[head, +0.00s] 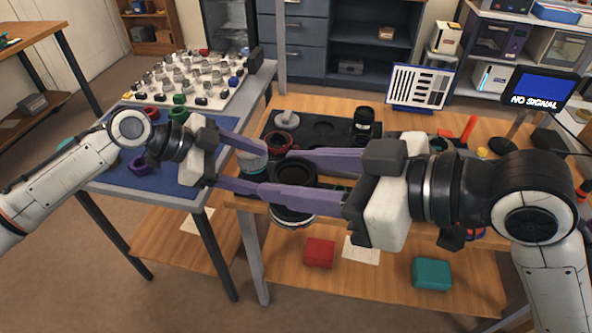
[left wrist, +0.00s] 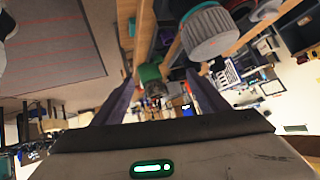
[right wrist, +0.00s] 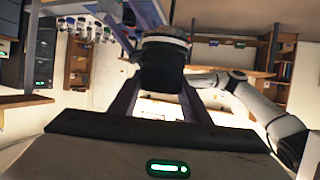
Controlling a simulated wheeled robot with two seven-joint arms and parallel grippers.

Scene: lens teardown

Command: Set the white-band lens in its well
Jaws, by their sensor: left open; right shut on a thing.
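My right gripper (head: 280,173) is shut on a black lens (head: 292,214) with a thin white band near its lower end. The lens is held in front of the table edge, and it also shows in the right wrist view (right wrist: 163,68). A black tray (head: 340,144) with round wells lies on the wooden table behind my right arm, which hides part of it; I cannot tell which well matches the lens. My left gripper (head: 256,168) is open and empty, its fingertips close to those of my right gripper.
A grey ribbed cylinder (head: 252,158) stands by my left fingertips and shows large in the left wrist view (left wrist: 208,34). A red ring (head: 280,141), a grey piece (head: 287,117) and a tall black lens (head: 364,122) stand at the tray.

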